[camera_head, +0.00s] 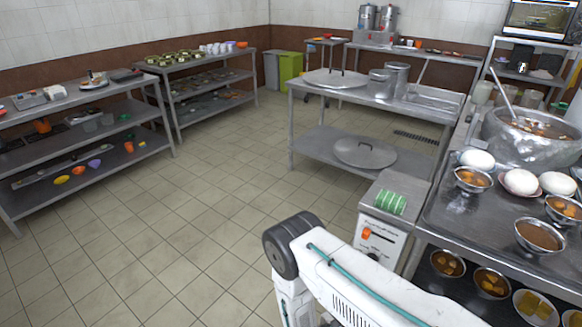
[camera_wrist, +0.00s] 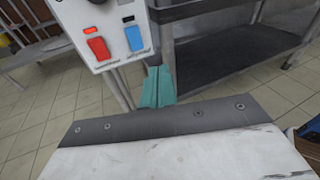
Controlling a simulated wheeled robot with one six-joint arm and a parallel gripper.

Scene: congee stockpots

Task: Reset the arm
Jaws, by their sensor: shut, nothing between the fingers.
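My arm (camera_head: 345,275) reaches in from the bottom of the head view, its elbow over the open floor left of the right-hand counter. The gripper cannot be made out in that view. In the wrist view, my gripper (camera_wrist: 157,88) shows as teal fingers held together with nothing between them. The fingertips appear just below a pale switch box (camera_wrist: 112,55) with a red switch (camera_wrist: 98,48) and a blue switch (camera_wrist: 134,38). I cannot tell whether they touch it.
The right counter (camera_head: 455,215) holds a large stockpot (camera_head: 528,138) and several bowls. A pale unit (camera_head: 384,240) with green-and-white items on top stands beside my arm. A steel table (camera_head: 315,139) stands behind. Tiled floor (camera_head: 180,215) is clear to the left.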

